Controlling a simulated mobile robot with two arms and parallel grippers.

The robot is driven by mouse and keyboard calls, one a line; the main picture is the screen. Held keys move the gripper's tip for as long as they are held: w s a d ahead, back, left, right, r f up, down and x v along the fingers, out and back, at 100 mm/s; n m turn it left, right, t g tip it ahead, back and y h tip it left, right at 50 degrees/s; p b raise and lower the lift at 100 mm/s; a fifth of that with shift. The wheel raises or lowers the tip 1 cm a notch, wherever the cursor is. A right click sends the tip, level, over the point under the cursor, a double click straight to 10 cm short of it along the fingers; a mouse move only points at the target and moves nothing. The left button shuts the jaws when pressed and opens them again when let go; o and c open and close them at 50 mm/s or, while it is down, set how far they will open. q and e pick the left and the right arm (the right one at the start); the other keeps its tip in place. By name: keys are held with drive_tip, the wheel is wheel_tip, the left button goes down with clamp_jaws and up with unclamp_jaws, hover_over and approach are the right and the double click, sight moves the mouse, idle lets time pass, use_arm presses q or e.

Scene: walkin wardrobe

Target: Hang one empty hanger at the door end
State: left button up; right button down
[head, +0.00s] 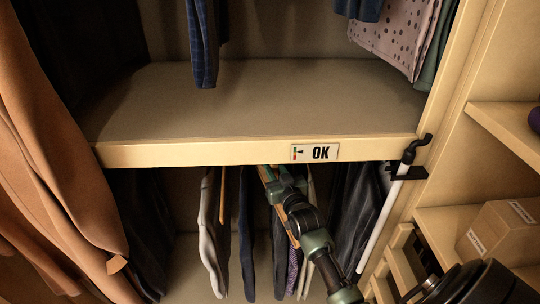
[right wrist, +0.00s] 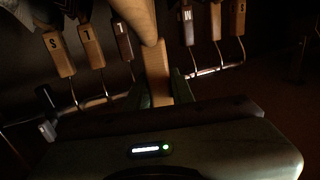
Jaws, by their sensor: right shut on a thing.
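My right gripper (right wrist: 157,98) is shut on a wooden hanger (right wrist: 152,60), whose pale wood runs up between the fingers in the right wrist view. In the head view my right arm reaches into the lower compartment, its gripper (head: 268,176) just under the shelf edge among hanging clothes. The hanger's hook and its relation to the rail are hidden. In the right wrist view several lettered wooden pieces with wire hooks (right wrist: 92,52) stand on both sides of the held hanger. My left gripper is not in view.
Garments (head: 208,235) hang close on both sides. A white rod (head: 385,220) hangs at the right post. A brown coat (head: 50,160) fills the left; a cardboard box (head: 500,235) sits right.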

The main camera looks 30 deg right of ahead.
drive_tip(key=p+v, duration=1.1)
drive_tip(key=v, duration=2.7)
drive_tip(key=shift+a+p, duration=0.2)
drive_tip(key=shift+p, duration=0.2)
